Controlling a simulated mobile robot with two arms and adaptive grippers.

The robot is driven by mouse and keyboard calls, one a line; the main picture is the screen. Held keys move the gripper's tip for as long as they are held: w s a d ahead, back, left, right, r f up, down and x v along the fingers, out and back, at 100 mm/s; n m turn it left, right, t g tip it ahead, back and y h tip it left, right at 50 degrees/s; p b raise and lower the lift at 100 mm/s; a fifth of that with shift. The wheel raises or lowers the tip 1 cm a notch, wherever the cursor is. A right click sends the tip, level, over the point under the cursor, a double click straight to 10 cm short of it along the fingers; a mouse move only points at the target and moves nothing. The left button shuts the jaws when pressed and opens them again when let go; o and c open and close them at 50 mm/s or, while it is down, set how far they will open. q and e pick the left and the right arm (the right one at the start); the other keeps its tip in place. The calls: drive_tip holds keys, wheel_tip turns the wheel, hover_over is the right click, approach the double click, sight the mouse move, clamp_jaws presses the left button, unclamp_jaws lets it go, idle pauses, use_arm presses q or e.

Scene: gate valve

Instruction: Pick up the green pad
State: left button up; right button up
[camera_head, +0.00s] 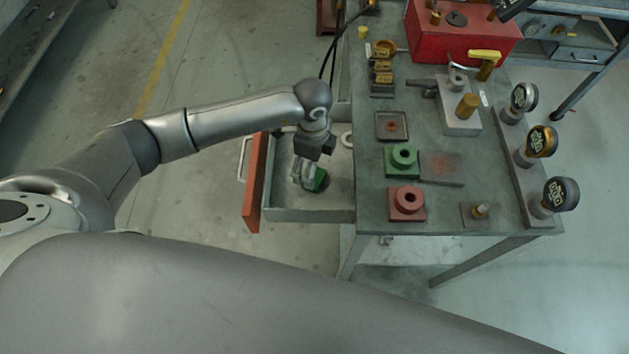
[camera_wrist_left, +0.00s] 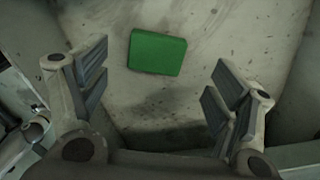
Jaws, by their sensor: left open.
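The green pad (camera_wrist_left: 157,52) is a flat rectangular block lying on the floor of the open drawer (camera_head: 285,214). In the left wrist view it sits ahead of the fingertips, a little left of the middle between them. In the head view my gripper partly covers the green pad (camera_head: 321,180). My left gripper (camera_head: 308,182) reaches down into the drawer from above. It also shows in the left wrist view (camera_wrist_left: 155,95), with its fingers spread wide and nothing between them. My right gripper is not clearly seen.
The drawer's red front (camera_head: 255,185) and walls surround the left gripper. On the workbench (camera_head: 385,222) to the right are a green block with a ring (camera_head: 402,159), a red one (camera_head: 407,202), a flat plate (camera_head: 442,168) and several gauges. A pale ring (camera_head: 347,140) lies at the drawer's back right.

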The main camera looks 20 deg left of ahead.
use_arm(q)
drive_tip(key=shift+s+f+b, duration=0.1)
drive_tip(key=shift+f+b, duration=0.35)
drive_tip(key=shift+f, duration=0.15)
wheel_tip(320, 180, down, 3)
drive_tip(key=b, duration=0.2)
drive_tip(key=shift+f+b, duration=0.15)
drive_tip(key=shift+b, duration=0.25)
drive_tip(key=shift+f+b, duration=0.3)
drive_tip(key=shift+f, duration=0.05)
drive_tip(key=shift+r, duration=0.1)
drive_tip(key=c, duration=0.9)
use_arm(e)
drive_tip(key=f, duration=0.1)
drive_tip(key=w+f, duration=0.1)
drive_tip(key=f, duration=0.2)
drive_tip(key=shift+w+a+f, duration=0.15)
drive_tip(key=shift+w+a, duration=0.05)
drive_tip(key=shift+w, duration=0.1)
